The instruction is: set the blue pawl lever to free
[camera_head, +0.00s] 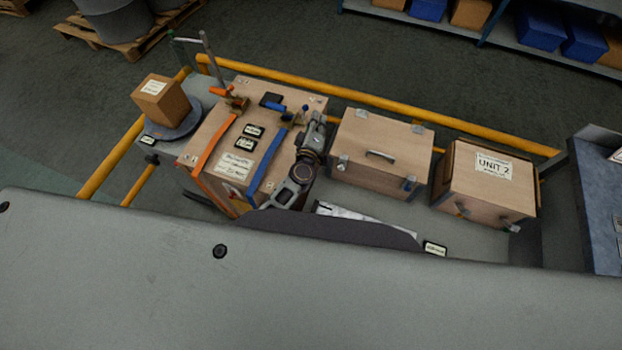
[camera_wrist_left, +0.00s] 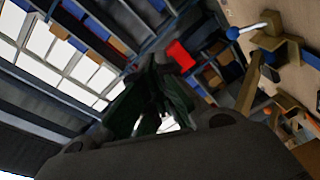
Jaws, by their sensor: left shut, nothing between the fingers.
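A wooden crate (camera_head: 215,140) carries an orange strap (camera_head: 214,136) and a blue strap (camera_head: 268,165), each with a brass ratchet on top. The blue strap's ratchet (camera_head: 291,119) has a long blue handle (camera_head: 274,107) and a small upright lever with a blue tip (camera_head: 305,107), apparently the pawl lever. In the left wrist view the blue ball tip (camera_wrist_left: 232,33) and its pale rod show at upper right, beside brass brackets. My left gripper (camera_head: 320,118) is shut and empty, just right of this ratchet, apart from the lever in the wrist view; its dark fingers (camera_wrist_left: 160,75) show there. My right gripper is out of view.
Two more wooden crates, one latched (camera_head: 385,150) and one marked UNIT 2 (camera_head: 485,180), stand to the right. A small carton (camera_head: 160,100) sits on a round grey plate at left. Yellow rails (camera_head: 400,108) run behind. A large grey surface (camera_head: 120,270) fills the foreground.

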